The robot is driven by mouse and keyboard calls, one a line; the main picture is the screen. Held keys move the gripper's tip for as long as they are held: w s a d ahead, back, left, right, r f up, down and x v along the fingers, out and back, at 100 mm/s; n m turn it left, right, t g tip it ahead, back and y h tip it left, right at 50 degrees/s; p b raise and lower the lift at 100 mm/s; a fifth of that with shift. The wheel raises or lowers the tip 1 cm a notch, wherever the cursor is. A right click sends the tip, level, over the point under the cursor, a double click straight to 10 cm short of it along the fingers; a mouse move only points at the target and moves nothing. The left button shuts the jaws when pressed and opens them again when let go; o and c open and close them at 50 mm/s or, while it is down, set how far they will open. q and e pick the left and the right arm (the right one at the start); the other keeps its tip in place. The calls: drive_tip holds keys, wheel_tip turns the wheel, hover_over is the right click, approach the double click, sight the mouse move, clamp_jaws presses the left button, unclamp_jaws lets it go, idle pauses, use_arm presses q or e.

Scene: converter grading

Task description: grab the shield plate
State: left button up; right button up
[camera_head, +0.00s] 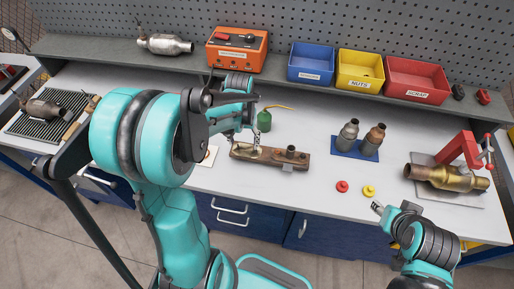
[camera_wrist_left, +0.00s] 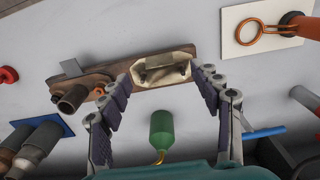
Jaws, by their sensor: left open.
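The shield plate (camera_wrist_left: 163,66) is a pale, worn metal plate on one end of a brown, rusty bar-like part (camera_wrist_left: 95,78). In the head view the rusty part (camera_head: 272,155) lies on the middle of the bench, with the plate (camera_head: 246,152) on its left end. My left gripper (camera_wrist_left: 160,76) is open and empty. Its two fingers stand either side of the plate in the wrist view; I cannot tell whether they touch it. In the head view the left gripper (camera_head: 243,143) is over the plate. My right gripper (camera_head: 379,209) is near the bench's front edge, small in view.
A blue mat with two sensor-like cylinders (camera_head: 348,134) is to the right, with red (camera_head: 342,186) and yellow (camera_head: 369,191) knobs in front. Bins line the back shelf. A copper ring tool (camera_wrist_left: 262,32) lies nearby.

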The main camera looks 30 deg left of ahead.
sight(245, 155)
use_arm(q)
wheel_tip(245, 155, down, 7)
drive_tip(key=shift+w+d+f+b, duration=0.1)
drive_tip(key=shift+b, duration=0.75)
drive_tip(key=c, duration=1.3)
